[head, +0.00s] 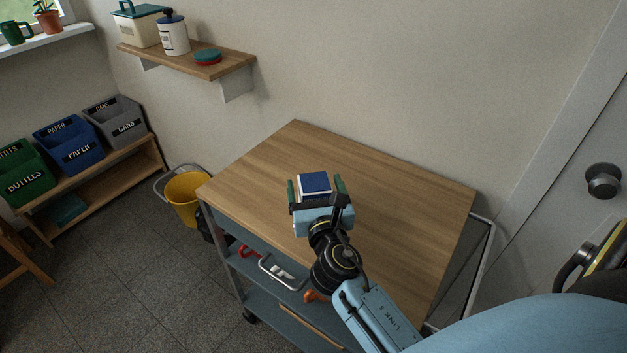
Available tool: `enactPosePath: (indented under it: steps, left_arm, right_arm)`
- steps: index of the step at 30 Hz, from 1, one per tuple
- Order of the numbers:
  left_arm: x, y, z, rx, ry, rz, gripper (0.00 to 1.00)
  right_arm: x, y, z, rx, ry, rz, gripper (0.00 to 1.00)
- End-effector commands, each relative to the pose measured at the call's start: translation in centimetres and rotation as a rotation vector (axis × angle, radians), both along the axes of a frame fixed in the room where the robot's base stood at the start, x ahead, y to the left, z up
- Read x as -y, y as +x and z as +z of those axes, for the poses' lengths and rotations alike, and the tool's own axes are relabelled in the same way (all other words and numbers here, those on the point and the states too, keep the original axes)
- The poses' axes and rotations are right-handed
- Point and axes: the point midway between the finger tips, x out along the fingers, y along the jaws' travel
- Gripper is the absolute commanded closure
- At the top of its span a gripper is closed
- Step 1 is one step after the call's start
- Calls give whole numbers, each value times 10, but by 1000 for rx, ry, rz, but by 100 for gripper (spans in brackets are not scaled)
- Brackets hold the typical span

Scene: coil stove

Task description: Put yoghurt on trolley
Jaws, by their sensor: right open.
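The trolley (395,180) has a wooden top and grey-blue lower shelves, and stands against the wall in the middle of the head view. A small block-like pack with a dark blue top and white sides (315,183), seemingly the yoghurt, is at the middle of the trolley top. My right gripper (316,187) reaches over the trolley from the front. Its jaws are open, with one green-padded finger on each side of the pack. The gripper body hides the pack's near lower part, so I cannot tell whether it touches the wood. My left gripper is out of view.
The trolley top is bare around the pack. A red-handled item (250,251) and a metal-handled item (282,272) lie on the shelf below. A yellow bucket (184,198) stands left of the trolley. A wall shelf (225,66) hangs behind; a door (575,180) is at right.

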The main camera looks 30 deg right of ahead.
Motion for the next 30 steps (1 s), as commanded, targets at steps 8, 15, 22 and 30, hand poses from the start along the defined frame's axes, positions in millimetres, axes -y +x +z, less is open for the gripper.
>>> enactPosePath:
  steps: [8, 15, 22, 30]
  left_arm:
    - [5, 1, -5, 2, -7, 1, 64]
    - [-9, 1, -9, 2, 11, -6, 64]
    - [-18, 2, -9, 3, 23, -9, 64]
    - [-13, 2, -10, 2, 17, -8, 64]
  right_arm:
    - [-23, -57, -2, -3, 1, -1, 18]
    - [-35, -85, -1, 0, 1, -1, 18]
    - [-38, -90, 1, 1, 1, -1, 18]
    - [-37, -90, 1, 1, 1, 0, 18]
